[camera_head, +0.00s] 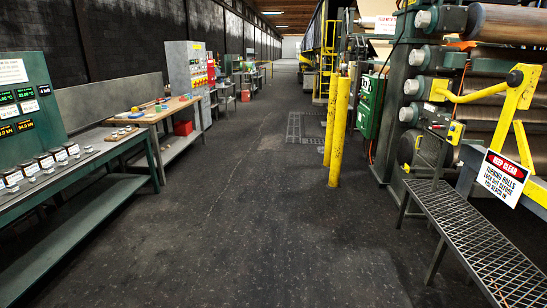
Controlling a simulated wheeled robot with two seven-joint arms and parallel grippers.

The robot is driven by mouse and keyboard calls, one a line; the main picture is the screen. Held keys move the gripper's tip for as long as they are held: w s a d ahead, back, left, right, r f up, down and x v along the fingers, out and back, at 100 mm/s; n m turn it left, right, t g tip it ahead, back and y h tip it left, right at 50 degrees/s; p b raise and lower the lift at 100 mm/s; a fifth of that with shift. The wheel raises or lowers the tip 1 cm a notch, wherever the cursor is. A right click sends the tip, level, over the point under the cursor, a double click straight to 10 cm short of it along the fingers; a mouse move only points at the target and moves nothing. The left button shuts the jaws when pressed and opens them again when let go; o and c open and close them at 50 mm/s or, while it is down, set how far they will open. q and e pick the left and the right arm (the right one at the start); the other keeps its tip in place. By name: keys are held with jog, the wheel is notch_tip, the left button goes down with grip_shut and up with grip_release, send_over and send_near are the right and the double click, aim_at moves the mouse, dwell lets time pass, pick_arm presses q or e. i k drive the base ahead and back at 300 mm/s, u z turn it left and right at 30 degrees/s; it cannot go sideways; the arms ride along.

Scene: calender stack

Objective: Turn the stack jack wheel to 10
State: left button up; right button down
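The calender stack (395,95) stands at the right, a dark green frame with several horizontal brown rolls (500,110). A dark round part (407,150) shows low on its near side; I cannot tell whether it is the stack jack wheel. No wheel marked with numbers can be made out. Neither of my grippers is in view.
A green console (30,95) with lit displays stands at the left, beside a workbench (150,117) and a grey cabinet (188,70). Yellow posts (338,130) stand right of centre. A yellow guard arm (480,97), warning sign (503,177) and mesh step (480,240) front the stack. The middle floor (230,220) is clear.

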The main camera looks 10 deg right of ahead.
aim_at(421, 118)
jog(key=z, duration=0.05)
jog(key=i, duration=2.35)
jog(key=z, duration=0.15)
jog(key=i, duration=2.35)
jog(key=z, duration=0.5)
jog(key=i, duration=1.65)
jog(key=z, duration=1.75)
jog(key=i, duration=1)
jog(key=z, duration=1.4)
jog(key=i, duration=0.7)
jog(key=z, duration=0.25)
